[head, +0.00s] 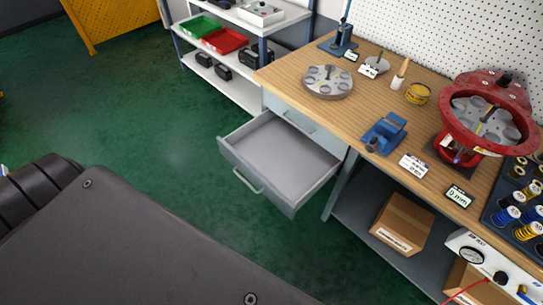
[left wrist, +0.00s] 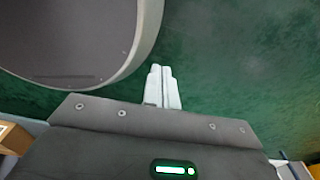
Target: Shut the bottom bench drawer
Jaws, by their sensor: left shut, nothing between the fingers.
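The bottom bench drawer (head: 275,156) is pulled out from under the workbench in the head view. It is grey and looks empty, with a bar handle (head: 248,181) on its front. A closed upper drawer front (head: 290,115) shows above it, just below the bench top. My left gripper (left wrist: 163,72) shows only in the left wrist view, its pale fingers together with nothing between them, above green floor. It is away from the drawer, which I cannot make out in that view. My right gripper is in neither view.
The wooden workbench (head: 355,108) carries a grey disc, a blue fixture and a red valve part. A cardboard box (head: 402,223) sits on the shelf below. A white shelf rack (head: 228,85) stands behind. Green floor (head: 165,135) is clear left of the drawer.

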